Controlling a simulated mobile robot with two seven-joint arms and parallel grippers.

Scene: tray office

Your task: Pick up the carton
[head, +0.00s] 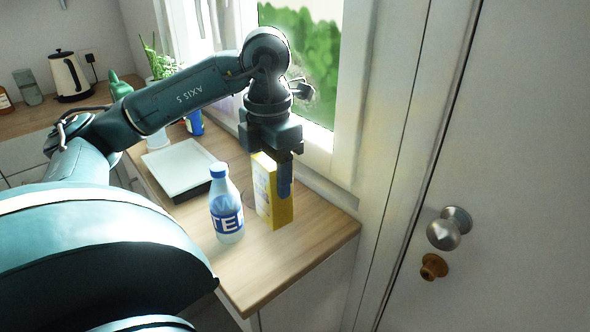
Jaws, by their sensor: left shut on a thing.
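A yellow carton (270,203) stands upright near the right end of the wooden counter, below the window. My left gripper (284,178) points down over it from above and is shut on its upper part. One finger shows against the carton's right side; the other finger is hidden. I cannot tell whether the carton's base touches the counter. My right gripper is not in view.
A bottle with a blue cap and label (226,212) stands close to the left of the carton. A white flat device (178,168) lies behind it. The wooden counter (262,275) is bare in front. A door with a knob (448,229) is at right.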

